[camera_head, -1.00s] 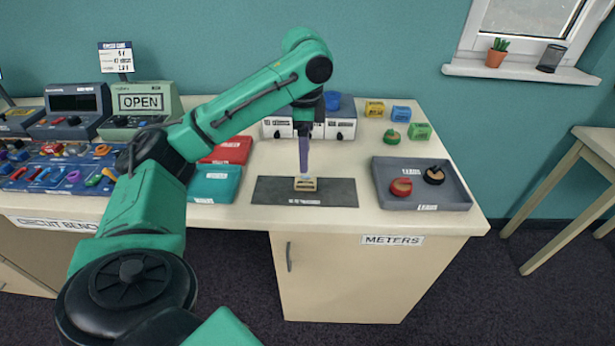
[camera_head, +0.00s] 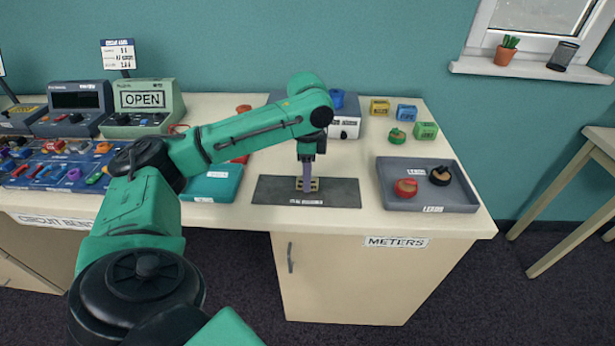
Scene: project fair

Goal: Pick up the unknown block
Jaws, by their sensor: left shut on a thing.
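The unknown block (camera_head: 314,185) is a small beige block on the dark grey mat (camera_head: 338,192) on the meters bench. My left gripper (camera_head: 307,184) points straight down over it, its fingers shut on the block. The block appears to rest on the mat; I cannot tell any gap under it. The fingers hide the middle of the block. My right gripper is not in view.
A grey tray (camera_head: 455,203) with a red and a black item stands right of the mat. A teal box (camera_head: 213,186) lies to its left. White-fronted meters (camera_head: 345,128) stand behind my arm.

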